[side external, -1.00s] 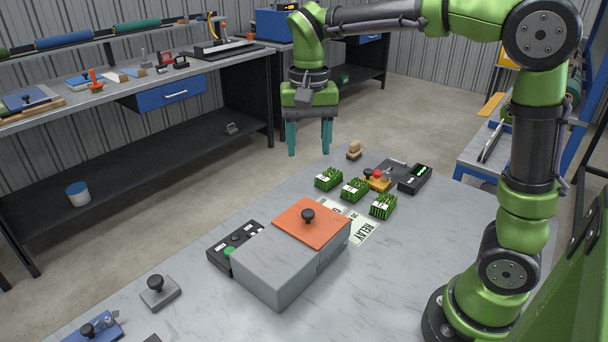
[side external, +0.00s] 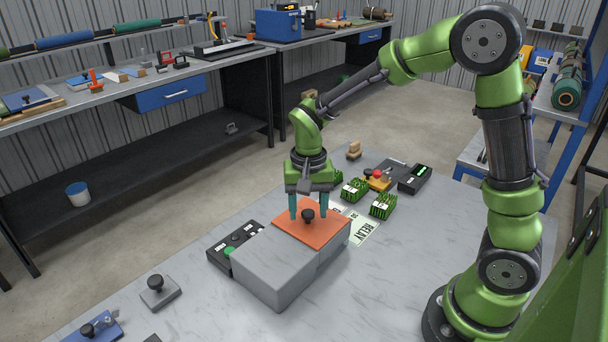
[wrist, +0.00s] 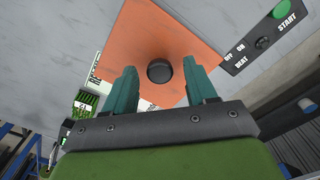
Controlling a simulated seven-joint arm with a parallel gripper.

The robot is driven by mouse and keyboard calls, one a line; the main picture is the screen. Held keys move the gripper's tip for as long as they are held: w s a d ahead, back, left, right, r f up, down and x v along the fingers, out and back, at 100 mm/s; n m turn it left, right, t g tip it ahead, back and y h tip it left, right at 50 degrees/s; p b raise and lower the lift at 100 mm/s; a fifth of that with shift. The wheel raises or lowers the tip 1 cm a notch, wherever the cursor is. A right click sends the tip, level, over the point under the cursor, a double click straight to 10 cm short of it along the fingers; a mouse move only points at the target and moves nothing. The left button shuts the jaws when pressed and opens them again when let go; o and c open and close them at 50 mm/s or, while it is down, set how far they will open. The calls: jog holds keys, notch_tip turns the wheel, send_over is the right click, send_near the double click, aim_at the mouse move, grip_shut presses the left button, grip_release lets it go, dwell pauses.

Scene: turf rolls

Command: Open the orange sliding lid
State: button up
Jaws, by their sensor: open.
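The orange sliding lid (side external: 318,233) lies on the right part of a grey box (side external: 273,268) on the table, with a black knob (side external: 308,215) standing on it. My gripper (side external: 308,212) is open, just behind or around the knob in the side view. In the wrist view the orange lid (wrist: 145,40) fills the middle, and the knob (wrist: 159,72) shows ahead of and between the two teal fingers of my gripper (wrist: 160,80). Clear space shows on both sides of the knob. I cannot tell the finger height exactly.
A black control panel (side external: 235,247) with a green button stands along the box's left side. Green turf pieces (side external: 383,205) and a RELAY sheet (side external: 362,228) lie to the right. A grey block with a knob (side external: 159,291) is at front left. The table's front is mostly clear.

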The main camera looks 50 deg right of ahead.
grip_shut()
jog(key=a, duration=1.1)
jog(key=shift+a, duration=0.35)
grip_release()
notch_tip(320, 180, up, 17)
dwell(0.4)
